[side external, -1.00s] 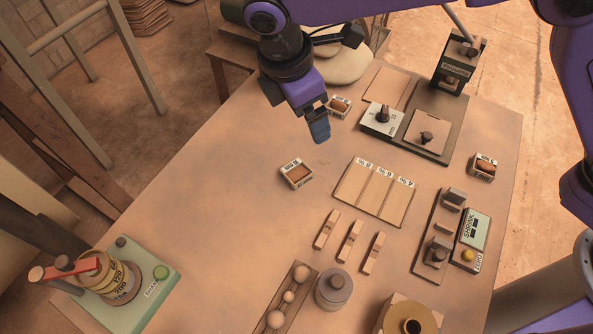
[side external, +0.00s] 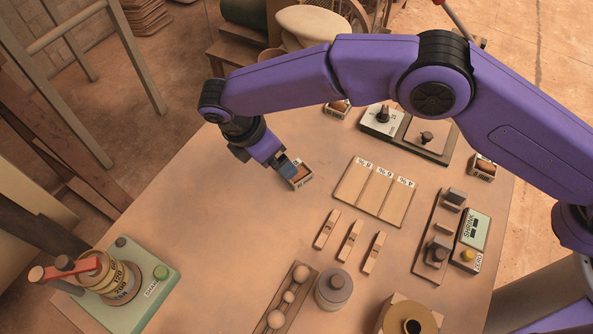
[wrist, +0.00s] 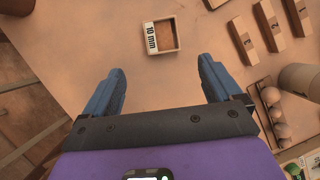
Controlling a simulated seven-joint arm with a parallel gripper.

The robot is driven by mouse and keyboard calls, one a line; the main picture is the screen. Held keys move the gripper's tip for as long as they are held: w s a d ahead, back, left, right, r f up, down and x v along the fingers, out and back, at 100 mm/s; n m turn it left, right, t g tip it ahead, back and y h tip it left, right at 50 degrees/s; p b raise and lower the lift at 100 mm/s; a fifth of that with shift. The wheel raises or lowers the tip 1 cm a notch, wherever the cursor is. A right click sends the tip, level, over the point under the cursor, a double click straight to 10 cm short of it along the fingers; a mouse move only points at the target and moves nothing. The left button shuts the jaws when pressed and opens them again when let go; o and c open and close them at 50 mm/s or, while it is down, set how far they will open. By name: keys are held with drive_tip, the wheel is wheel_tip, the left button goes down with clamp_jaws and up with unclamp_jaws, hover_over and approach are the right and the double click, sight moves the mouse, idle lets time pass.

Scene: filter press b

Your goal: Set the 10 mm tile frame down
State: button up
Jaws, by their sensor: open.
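The 10 mm tile frame (side external: 301,183) is a small pale box with a brown inside. It lies flat on the table, left of the labelled board. In the wrist view the 10 mm frame (wrist: 176,22) shows its label and sits beyond the fingertips, between their lines. My gripper (side external: 289,167) is above the frame and partly covers it in the side view. In the wrist view my gripper (wrist: 161,66) has its two blue fingers wide apart, with nothing between them. The fingers look clear of the frame.
A three-part labelled board (side external: 373,192) lies right of the frame, with several wooden strips (side external: 350,241) in front. Other small frames stand at the back (side external: 337,110) and right (side external: 482,167). A green-based stamped press (side external: 120,285) is at front left. The table left of the frame is clear.

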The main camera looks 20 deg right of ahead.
drive_tip(key=x, duration=0.5)
drive_tip(key=shift+d+f, duration=0.15)
drive_tip(key=shift+d+x, duration=0.2)
drive_tip(key=shift+x, duration=1.15)
drive_tip(key=shift+d+x, duration=0.2)
drive_tip(key=shift+x, duration=1.1)
drive_tip(key=shift+r, duration=0.25)
drive_tip(key=c, duration=1.4)
